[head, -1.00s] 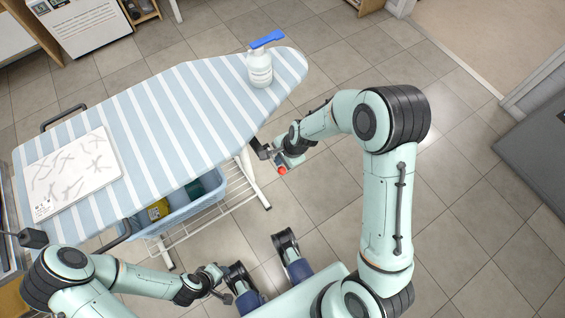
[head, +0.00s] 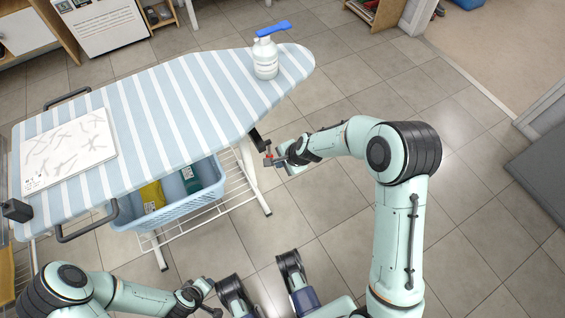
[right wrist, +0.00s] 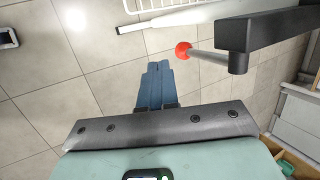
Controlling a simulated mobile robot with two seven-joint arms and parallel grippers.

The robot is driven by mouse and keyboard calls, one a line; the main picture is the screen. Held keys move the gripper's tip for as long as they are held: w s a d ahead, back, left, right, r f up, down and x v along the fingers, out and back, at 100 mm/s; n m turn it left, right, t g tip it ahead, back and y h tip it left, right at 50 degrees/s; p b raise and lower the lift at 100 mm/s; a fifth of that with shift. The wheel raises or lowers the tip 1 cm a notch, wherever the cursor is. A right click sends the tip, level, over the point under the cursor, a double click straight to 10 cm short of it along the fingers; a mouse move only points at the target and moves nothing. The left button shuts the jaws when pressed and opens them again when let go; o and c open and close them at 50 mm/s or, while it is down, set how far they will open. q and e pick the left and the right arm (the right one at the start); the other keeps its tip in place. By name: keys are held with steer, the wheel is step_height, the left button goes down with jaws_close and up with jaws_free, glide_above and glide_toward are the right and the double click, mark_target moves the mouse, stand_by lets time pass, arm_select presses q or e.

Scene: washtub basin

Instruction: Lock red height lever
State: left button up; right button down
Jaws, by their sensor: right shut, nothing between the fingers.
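The red height lever shows in the right wrist view as a red ball knob (right wrist: 183,50) on a thin grey rod, which runs into a dark bracket (right wrist: 265,35). In the head view the lever's red knob (head: 268,154) is small, below the right-hand underside of the striped ironing board (head: 215,95). My right gripper (head: 273,160) is beside it. In the right wrist view its blue fingers (right wrist: 157,68) are shut and empty, just left of the knob and apart from it in the picture. My left gripper (head: 208,288) is low in the head view, too small to read.
A white bottle with a blue trigger (head: 266,58) stands on the board's far end. A patterned white panel (head: 70,150) lies on its left. A blue basket (head: 175,205) sits on the white rack below.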

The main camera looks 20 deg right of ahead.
mark_target(269, 150)
steer(key=shift+w+a+f, duration=0.2)
steer(key=shift+w+f, duration=1.55)
steer(key=shift+f, duration=0.2)
steer(key=shift+w, duration=0.1)
